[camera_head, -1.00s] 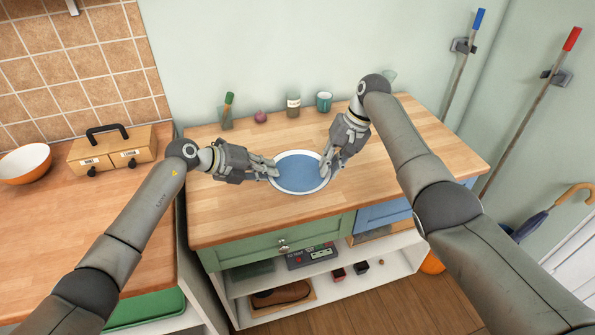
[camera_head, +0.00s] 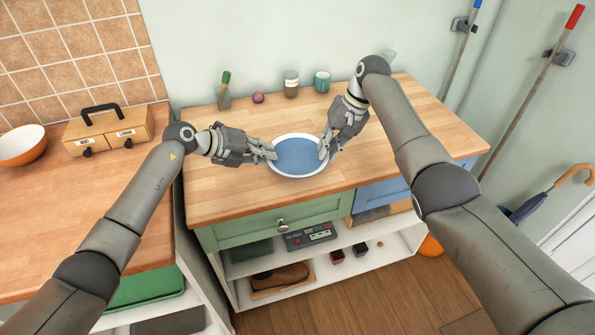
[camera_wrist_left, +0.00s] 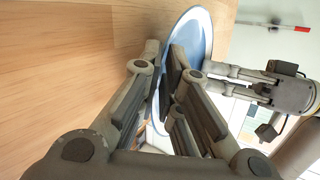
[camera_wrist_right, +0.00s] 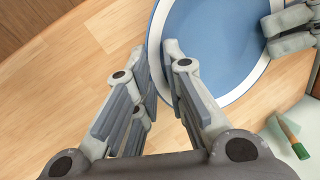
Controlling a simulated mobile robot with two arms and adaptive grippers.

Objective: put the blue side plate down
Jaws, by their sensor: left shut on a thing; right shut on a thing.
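The blue side plate (camera_head: 298,155), with a white rim, is level over the middle of the wooden worktop (camera_head: 400,140). My left gripper (camera_head: 272,152) is shut on its left rim. My right gripper (camera_head: 323,150) is shut on its right rim. In the left wrist view the plate (camera_wrist_left: 196,32) shows nearly edge-on between my fingers. In the right wrist view the plate's blue face (camera_wrist_right: 215,45) and rim show beside my fingers. Whether its underside touches the wood is hidden.
Along the wall stand a glass with a green-handled brush (camera_head: 225,92), a red onion (camera_head: 258,97), a jar (camera_head: 291,82) and a teal mug (camera_head: 322,82). The worktop around the plate is clear.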

